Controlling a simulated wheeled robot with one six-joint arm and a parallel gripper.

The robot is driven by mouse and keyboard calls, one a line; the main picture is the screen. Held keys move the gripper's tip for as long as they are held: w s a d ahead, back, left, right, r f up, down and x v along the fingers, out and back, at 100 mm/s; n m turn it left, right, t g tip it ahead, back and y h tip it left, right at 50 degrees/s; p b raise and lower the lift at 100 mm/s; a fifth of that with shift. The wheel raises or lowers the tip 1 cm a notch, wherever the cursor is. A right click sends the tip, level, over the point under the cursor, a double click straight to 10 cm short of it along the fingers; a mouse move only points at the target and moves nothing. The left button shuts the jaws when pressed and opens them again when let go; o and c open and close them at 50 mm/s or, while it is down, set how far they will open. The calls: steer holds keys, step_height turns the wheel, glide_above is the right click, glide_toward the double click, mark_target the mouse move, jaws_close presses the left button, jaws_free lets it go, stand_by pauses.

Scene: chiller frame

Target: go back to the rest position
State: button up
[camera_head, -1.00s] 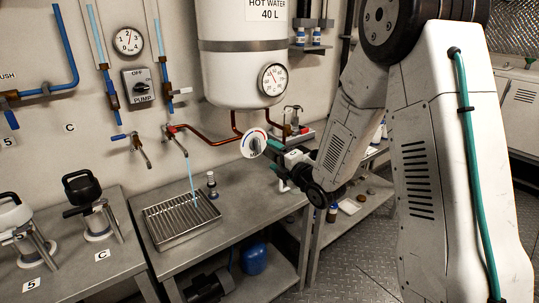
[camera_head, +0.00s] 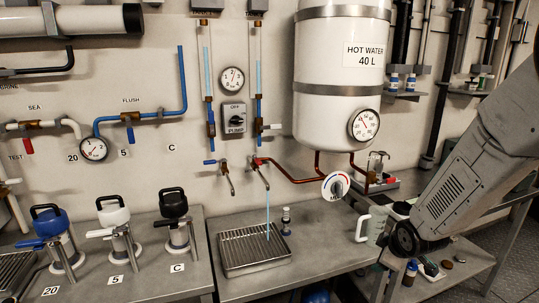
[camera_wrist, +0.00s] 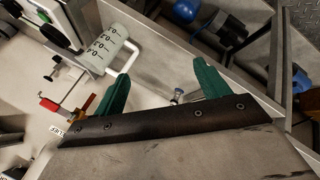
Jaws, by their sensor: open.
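My gripper (camera_wrist: 163,68) shows in the wrist view with its two green fingers spread apart and nothing between them. A pale measuring jug (camera_wrist: 108,48) with a white handle (camera_wrist: 125,58) lies beyond the left finger in that view, apart from it. In the head view my arm (camera_head: 465,190) comes down from the right. Its wrist end is beside the jug, whose handle (camera_head: 362,228) sticks out to the left; the fingers cannot be made out there. The red-and-blue dial knob (camera_head: 335,186) under the hot water tank (camera_head: 343,80) is clear of my arm.
A blue stream runs from a tap (camera_head: 262,172) into the slatted tray (camera_head: 250,250) on the bench. A small bottle (camera_head: 286,220) stands beside it. Several lidded flasks (camera_head: 176,215) stand at the left. A shelf with small items (camera_head: 432,270) lies below my wrist.

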steer(key=s+a+r+m+g, duration=0.1)
steer(key=s+r+m+g, duration=0.1)
steer(key=s+r, duration=0.4)
steer(key=s+a+r+m+g, duration=0.2)
steer(key=s+r+m, duration=0.3)
steer(key=s, duration=1)
steer(key=s+a+r+m+g, duration=0.2)
steer(key=s+r+m, duration=0.2)
steer(key=s+r, duration=0.4)
steer(key=shift+s+a+r, duration=0.25)
steer(key=shift+s+r, duration=0.15)
steer(key=shift+s, duration=1.2)
